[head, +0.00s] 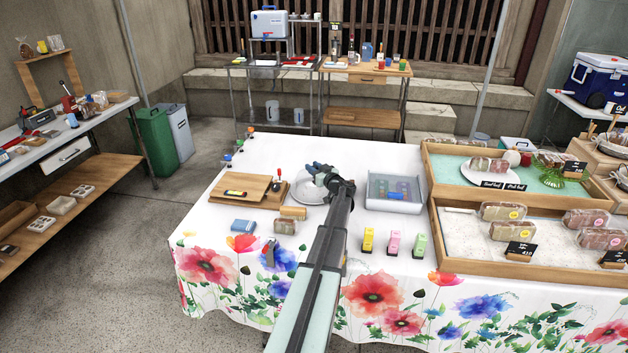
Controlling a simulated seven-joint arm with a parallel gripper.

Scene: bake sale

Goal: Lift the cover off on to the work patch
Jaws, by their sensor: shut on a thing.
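The cover (307,192) looks like a pale, rounded piece on the white tablecloth near the middle of the table, partly hidden by my arm. My gripper (322,174) is directly over it, shut at its top. The fingertips are small and partly hidden, and I cannot tell whether the cover touches the table or what is under it. No marked work patch can be made out; bare white cloth (330,147) shows behind the gripper.
Wooden boards (238,190) lie left of the cover. A clear bin (394,193) stands to its right. Yellow, pink and green small items (393,242) stand in front of the bin. Wooden display trays (435,228) with wrapped loaves fill the right side.

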